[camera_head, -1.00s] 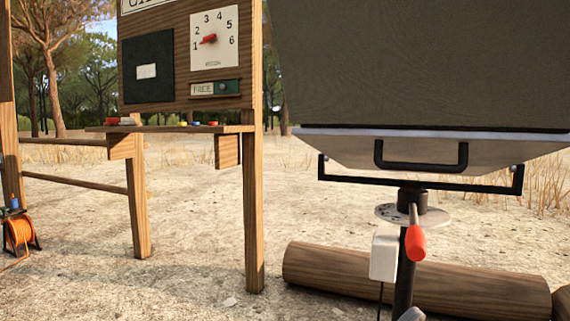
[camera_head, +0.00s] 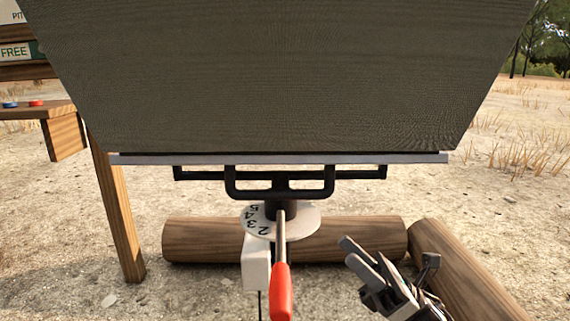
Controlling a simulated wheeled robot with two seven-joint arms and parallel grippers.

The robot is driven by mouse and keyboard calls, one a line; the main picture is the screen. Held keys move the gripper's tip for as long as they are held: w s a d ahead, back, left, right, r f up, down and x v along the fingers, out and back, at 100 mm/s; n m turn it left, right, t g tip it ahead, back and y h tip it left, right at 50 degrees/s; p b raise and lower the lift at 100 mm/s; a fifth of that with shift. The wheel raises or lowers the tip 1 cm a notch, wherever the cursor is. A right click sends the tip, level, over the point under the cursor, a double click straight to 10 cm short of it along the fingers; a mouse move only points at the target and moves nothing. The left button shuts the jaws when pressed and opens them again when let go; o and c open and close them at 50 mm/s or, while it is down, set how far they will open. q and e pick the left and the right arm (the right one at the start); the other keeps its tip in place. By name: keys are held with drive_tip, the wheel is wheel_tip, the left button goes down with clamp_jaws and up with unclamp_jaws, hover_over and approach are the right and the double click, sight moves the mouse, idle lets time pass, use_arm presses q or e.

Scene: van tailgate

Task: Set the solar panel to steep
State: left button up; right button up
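The solar panel (camera_head: 285,80) fills the upper middle as a large dark tilted sheet with a pale lower edge. A black handle (camera_head: 280,194) and bracket show under that edge. Below is a pale dial disc (camera_head: 258,226) with numbers, of which 2 to 5 show. A metal lever with a red grip (camera_head: 281,290) comes toward me from the post in front of the disc. My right gripper (camera_head: 390,256) is at the lower right, apart from the handle and lever. Its fingers look spread, with nothing between them. My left gripper is not in view.
A log (camera_head: 330,238) lies behind the post and another (camera_head: 465,275) lies at the right, near my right gripper. A white box (camera_head: 256,262) hangs by the post. A wooden stand (camera_head: 120,225) is at the left. Sandy ground is open at the right.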

sight(285, 194)
drive_tip(key=p+x, duration=0.1)
drive_tip(key=x, duration=1.4)
drive_tip(key=shift+a+r, duration=0.15)
drive_tip(key=shift+a, duration=0.2)
clamp_jaws()
